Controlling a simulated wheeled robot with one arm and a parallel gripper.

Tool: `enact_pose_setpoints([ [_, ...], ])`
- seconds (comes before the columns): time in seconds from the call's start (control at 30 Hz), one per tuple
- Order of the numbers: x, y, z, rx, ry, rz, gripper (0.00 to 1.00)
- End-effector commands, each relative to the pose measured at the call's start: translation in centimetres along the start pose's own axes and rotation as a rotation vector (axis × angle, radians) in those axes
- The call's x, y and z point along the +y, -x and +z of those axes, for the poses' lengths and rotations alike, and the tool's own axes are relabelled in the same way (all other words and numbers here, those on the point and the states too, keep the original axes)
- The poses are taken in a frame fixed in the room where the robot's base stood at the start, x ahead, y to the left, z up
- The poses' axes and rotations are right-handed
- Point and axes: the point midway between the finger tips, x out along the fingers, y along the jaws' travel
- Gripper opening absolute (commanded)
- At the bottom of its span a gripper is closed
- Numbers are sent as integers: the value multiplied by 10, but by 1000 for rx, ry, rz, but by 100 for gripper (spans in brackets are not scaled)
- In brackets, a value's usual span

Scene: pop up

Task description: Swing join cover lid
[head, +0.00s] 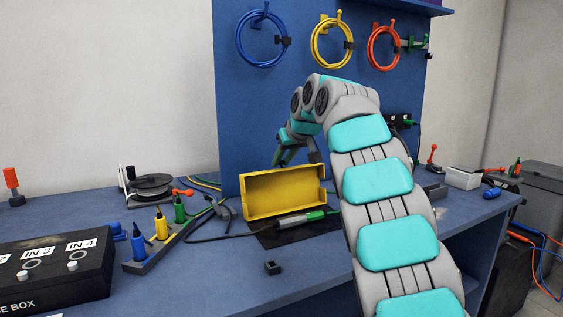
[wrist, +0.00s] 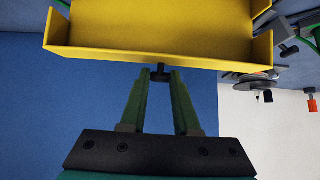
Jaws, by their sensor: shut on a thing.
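The yellow lid (head: 284,193) is a shallow, open-faced tray shape. In the head view it stands up on edge, hollow side facing the camera, over a dark base plate (head: 325,229). In the wrist view the yellow lid (wrist: 165,40) fills the top. A small dark knob (wrist: 160,71) sits at its near edge. My gripper (wrist: 160,78) is shut on this knob with its green fingers. In the head view my gripper is behind the lid, with its fingertips partly hidden. A grey and green cable connector (head: 301,219) lies in front of the lid.
A rack with blue, yellow and green plugs (head: 162,227) and a cable reel (head: 150,186) stand to the left. A black box (head: 55,269) is at front left. A small dark block (head: 272,267) lies in front. Coiled cables hang on the blue panel (head: 245,110) behind.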

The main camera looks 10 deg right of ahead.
Motion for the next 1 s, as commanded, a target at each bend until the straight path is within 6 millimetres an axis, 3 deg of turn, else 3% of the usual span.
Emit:
enact_pose_setpoints([
  [0.43, 0, 28, 18, -4, -1, 0, 0],
  [1.0, 0, 39, 26, 1, -1, 1, 0],
])
